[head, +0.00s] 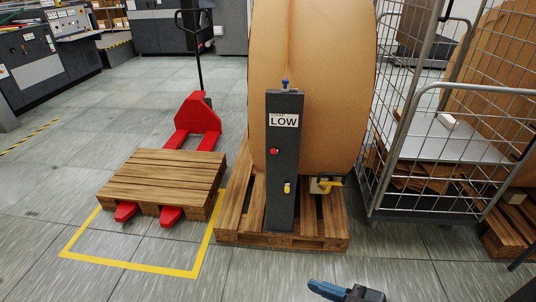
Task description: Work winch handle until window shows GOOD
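A dark grey post (282,205) stands upright on a wooden pallet (232,232) in front of a large brown roll (312,50). Its white window (284,121) reads LOW in large letters, under a smaller line too small to read. The post carries a blue knob (285,84) on top, a red knob (274,151) and a yellow knob (287,188). A yellow and dark lever-like part (328,181) sits to its right; I cannot tell which is the winch handle. My gripper (345,291) shows partly at the bottom edge, blue and dark, apart from the post.
A red pallet jack (196,118) holds a wooden pallet (160,180) at left, over a yellow floor outline (130,266). A wire cage trolley (440,207) stands close on the right. Grey machines (40,65) line the back left. The front floor is clear.

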